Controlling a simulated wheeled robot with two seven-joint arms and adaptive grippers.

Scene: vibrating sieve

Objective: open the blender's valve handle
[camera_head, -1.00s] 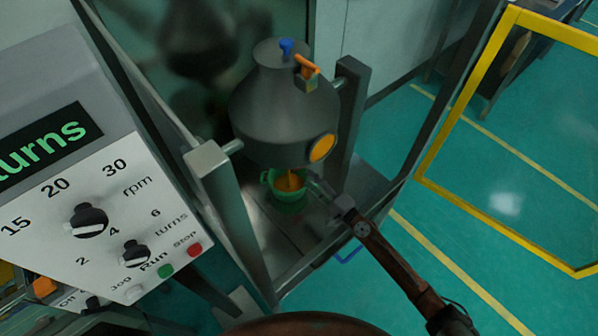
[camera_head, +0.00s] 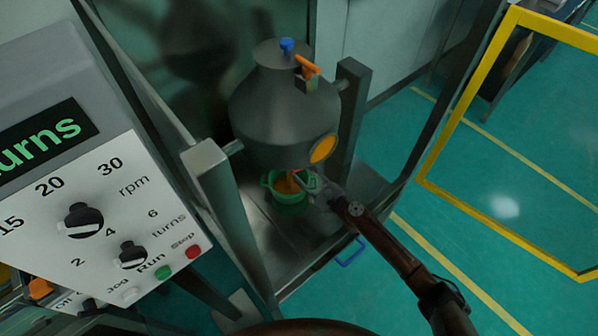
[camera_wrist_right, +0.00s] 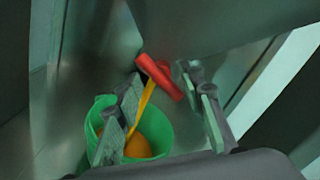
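The blender's grey vessel (camera_head: 278,115) hangs between two posts, with an orange round port on its side. Below its outlet, the red valve handle (camera_wrist_right: 160,77) shows tilted in the right wrist view. A yellow-orange stream runs beside the handle into a green bowl (camera_wrist_right: 100,112) that holds orange material. The bowl (camera_head: 287,197) stands under the vessel in the head view. My right gripper (camera_wrist_right: 168,98) is open, its fingers spread below and to either side of the handle. I cannot tell whether a finger touches it. My left gripper is not in view.
A control panel (camera_head: 150,205) with knobs and buttons fills the left side. A metal post (camera_head: 347,110) stands right of the vessel, and another post (camera_head: 212,180) stands left. A yellow frame (camera_head: 480,95) is at right, over open green floor.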

